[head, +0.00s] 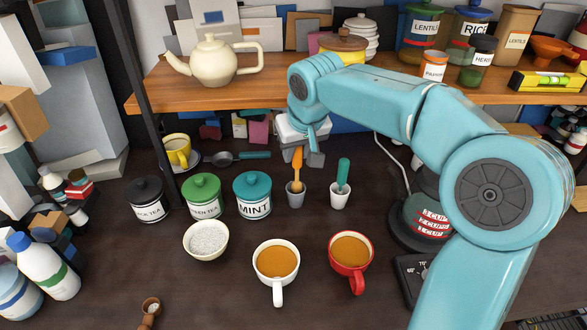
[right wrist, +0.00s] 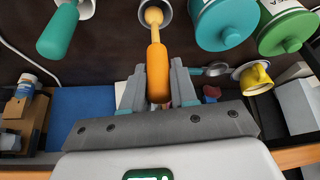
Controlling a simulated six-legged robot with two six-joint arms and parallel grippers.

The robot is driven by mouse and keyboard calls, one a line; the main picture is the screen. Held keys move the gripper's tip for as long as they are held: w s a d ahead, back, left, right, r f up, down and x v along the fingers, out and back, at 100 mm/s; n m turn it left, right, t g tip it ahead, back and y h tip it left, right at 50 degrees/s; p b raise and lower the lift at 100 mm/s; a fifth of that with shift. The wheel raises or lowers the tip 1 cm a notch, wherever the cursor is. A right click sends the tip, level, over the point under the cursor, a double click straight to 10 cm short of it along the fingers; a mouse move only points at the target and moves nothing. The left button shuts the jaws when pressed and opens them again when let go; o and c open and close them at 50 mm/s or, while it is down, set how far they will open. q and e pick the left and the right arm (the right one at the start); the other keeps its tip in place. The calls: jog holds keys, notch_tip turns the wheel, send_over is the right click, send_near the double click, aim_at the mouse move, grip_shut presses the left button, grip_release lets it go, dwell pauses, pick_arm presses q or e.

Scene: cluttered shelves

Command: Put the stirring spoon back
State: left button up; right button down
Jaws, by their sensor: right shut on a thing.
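The stirring spoon (head: 297,163) has an orange handle and stands upright. Its lower end is in the mouth of a small grey cup (head: 296,200); how deep it reaches is hidden. My right gripper (head: 303,157) is shut on the upper handle, above the cup. In the right wrist view the handle (right wrist: 157,65) lies between both fingers (right wrist: 157,88) and points to the cup (right wrist: 150,10). A teal-handled utensil (head: 343,173) stands in a white cup (head: 340,198) just to the right. My left gripper is not in view.
Tea jars, including a mint jar (head: 252,195), stand left of the cups. A white mug (head: 276,265), a red mug (head: 350,258) and a sugar bowl (head: 206,240) are in front. A wooden shelf (head: 270,92) with a teapot (head: 212,60) is above and behind.

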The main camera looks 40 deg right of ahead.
aim_at(295, 163)
notch_tip(295, 163, down, 4)
jog(key=shift+r+b, duration=0.25)
jog(key=shift+b, duration=0.1)
jog(key=shift+w, duration=0.15)
jog(key=shift+s+a+r, duration=0.1)
jog(key=shift+s+a, duration=0.05)
jog(key=shift+s, duration=0.05)
jog(key=shift+f, duration=0.2)
jog(key=c, duration=0.9)
grip_release()
jog(key=shift+w, duration=0.2)
jog(key=shift+s, duration=0.15)
jog(key=shift+r, duration=0.1)
